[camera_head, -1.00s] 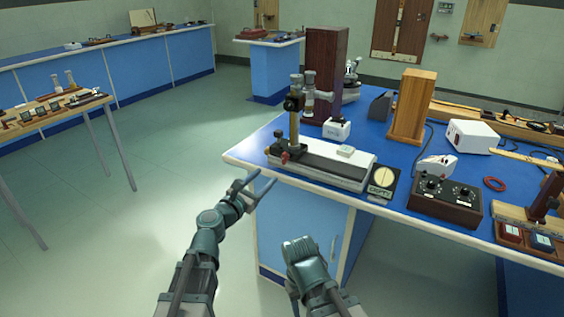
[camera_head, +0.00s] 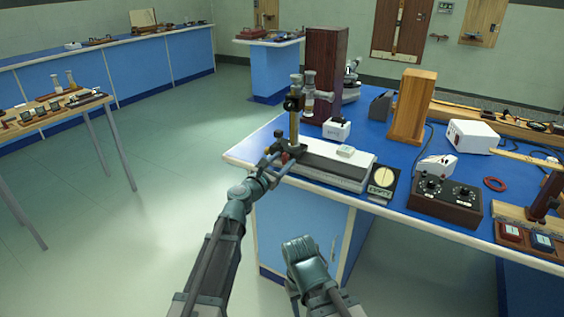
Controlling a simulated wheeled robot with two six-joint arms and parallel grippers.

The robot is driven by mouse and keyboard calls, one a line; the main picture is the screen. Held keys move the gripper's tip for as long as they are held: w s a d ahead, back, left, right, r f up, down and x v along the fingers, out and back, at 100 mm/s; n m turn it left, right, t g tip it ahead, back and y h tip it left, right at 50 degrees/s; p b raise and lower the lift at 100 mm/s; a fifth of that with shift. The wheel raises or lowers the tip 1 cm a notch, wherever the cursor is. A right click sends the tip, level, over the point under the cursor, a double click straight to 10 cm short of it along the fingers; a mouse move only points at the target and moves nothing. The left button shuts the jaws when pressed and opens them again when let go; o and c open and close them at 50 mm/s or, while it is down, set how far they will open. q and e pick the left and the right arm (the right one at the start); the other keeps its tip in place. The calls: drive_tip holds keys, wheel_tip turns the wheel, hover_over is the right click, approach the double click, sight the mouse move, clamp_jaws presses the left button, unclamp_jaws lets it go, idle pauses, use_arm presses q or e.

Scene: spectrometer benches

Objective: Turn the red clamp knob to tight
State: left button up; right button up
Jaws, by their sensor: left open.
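The red clamp knob (camera_head: 285,158) sits low on the front of the dark upright stand (camera_head: 294,122), at the left end of the grey bench instrument (camera_head: 322,174). My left gripper (camera_head: 277,162) is open at the knob, with its fingers on either side of it in this view. Whether the fingers touch the knob I cannot tell. The fingers partly cover the stand's foot and the instrument's left end. My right gripper (camera_head: 303,252) hangs low in front of the blue cabinet, away from the knob; its fingertips cannot be made out clearly.
The instrument stands on the blue bench top (camera_head: 391,216) near its front left corner. A dial meter (camera_head: 383,179) and a dark control box (camera_head: 445,199) stand to its right. A tall brown box (camera_head: 325,72) and a white block (camera_head: 336,128) stand behind.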

use_arm(q)
clamp_jaws()
drive_tip(key=shift+m, duration=0.3)
drive_tip(key=m, duration=1.3)
drive_tip(key=shift+r+m, duration=0.1)
drive_tip(key=shift+m, duration=2.1)
